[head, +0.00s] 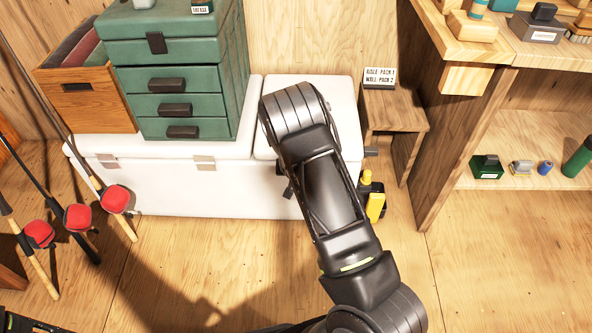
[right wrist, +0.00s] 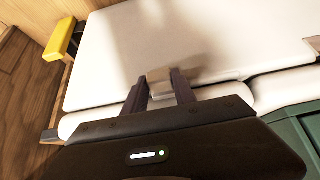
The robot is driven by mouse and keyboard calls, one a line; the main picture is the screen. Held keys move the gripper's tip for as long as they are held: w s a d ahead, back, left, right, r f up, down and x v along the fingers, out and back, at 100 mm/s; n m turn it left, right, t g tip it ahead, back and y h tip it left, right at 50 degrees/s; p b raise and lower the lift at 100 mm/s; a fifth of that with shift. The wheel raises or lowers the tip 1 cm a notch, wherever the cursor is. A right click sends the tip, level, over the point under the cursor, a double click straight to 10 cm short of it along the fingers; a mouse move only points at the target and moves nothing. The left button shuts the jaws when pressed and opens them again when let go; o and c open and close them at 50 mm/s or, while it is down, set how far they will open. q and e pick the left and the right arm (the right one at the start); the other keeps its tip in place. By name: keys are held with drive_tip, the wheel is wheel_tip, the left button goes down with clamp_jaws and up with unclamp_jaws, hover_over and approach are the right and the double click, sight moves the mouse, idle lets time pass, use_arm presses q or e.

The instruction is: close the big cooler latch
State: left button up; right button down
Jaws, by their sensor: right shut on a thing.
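The big white cooler (head: 225,190) stands on the floor against the back wall, with its lid down. Two pale latches, a left one (head: 108,161) and a middle one (head: 204,162), show on its front. My right arm covers the right part of the front in the head view. In the right wrist view a pale latch (right wrist: 160,76) sits between the dark fingers of my right gripper (right wrist: 160,92), at the lid seam. The gripper is shut on this latch. I cannot tell whether the latch is fastened.
A green drawer box (head: 180,80) and a wooden crate (head: 85,85) stand on the cooler's left lid. Rods with red reels (head: 78,217) lean at the left. A yellow and black object (head: 374,203) stands right of the cooler, near a small wooden bench (head: 398,112). The front floor is clear.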

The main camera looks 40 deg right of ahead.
drive_tip(key=shift+w, duration=0.1)
drive_tip(key=c, duration=1)
unclamp_jaws()
drive_tip(key=p+v, duration=0.2)
drive_tip(key=v, duration=0.5)
drive_tip(key=shift+r+p, duration=0.35)
drive_tip(key=shift+r, duration=0.1)
